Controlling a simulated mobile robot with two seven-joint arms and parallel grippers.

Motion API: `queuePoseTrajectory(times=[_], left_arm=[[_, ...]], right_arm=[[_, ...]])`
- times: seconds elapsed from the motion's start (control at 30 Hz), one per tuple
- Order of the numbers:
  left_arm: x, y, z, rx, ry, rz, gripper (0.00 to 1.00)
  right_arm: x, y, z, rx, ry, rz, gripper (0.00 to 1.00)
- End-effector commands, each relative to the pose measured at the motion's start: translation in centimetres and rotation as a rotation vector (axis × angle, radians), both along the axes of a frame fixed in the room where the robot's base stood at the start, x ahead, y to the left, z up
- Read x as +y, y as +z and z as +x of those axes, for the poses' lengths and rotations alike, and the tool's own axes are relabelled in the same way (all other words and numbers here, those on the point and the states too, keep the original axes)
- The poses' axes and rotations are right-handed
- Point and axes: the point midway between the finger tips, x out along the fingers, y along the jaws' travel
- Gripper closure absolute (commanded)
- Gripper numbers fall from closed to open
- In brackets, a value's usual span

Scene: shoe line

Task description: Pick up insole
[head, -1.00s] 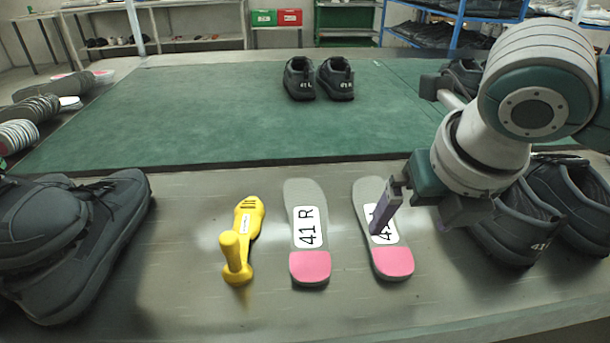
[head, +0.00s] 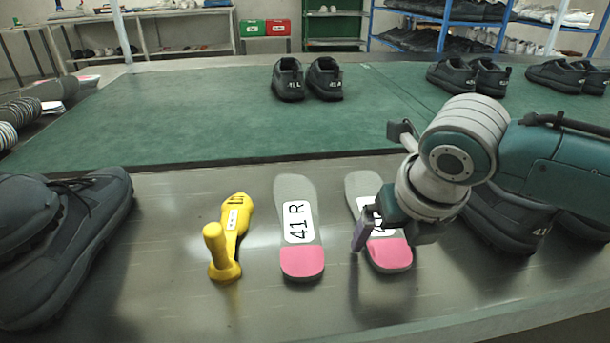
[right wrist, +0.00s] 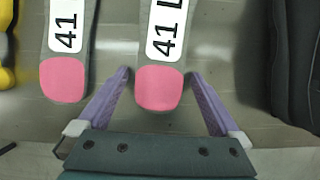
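Two grey insoles with pink heels and white labels lie flat on the metal bench. The one labelled 41 R (head: 298,225) is in the middle of the head view. The other (head: 391,255) lies to its right, partly hidden by my right gripper; its label reads 41 L in the right wrist view (right wrist: 165,45). My right gripper (head: 385,240) is open. In the right wrist view its two purple fingers (right wrist: 160,85) stand on either side of the 41 L insole's pink heel, apart from it. My left gripper is not in view.
A yellow tool (head: 229,235) lies left of the insoles. A large dark shoe (head: 65,245) stands at the left; dark shoes (head: 505,220) stand at the right, near my arm. A dark pair (head: 307,80) stands on the green mat (head: 190,120). Bare bench lies in front.

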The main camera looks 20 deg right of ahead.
Motion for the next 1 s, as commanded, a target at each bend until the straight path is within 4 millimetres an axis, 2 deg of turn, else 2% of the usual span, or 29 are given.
queuePoseTrajectory(times=[0.07, 0.67, 0.7, 1.0], left_arm=[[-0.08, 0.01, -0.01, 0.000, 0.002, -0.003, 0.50], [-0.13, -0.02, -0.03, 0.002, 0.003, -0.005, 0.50], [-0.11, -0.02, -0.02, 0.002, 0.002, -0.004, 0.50], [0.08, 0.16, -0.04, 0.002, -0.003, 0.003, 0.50]], right_arm=[[-0.01, 0.02, -0.01, 0.000, 0.000, 0.000, 0.09], [-0.02, 0.02, -0.04, 0.001, 0.000, -0.001, 0.77], [-0.02, 0.02, -0.03, 0.001, 0.000, -0.001, 0.79], [-0.03, 0.43, -0.01, 0.000, 0.000, -0.001, 0.79]])
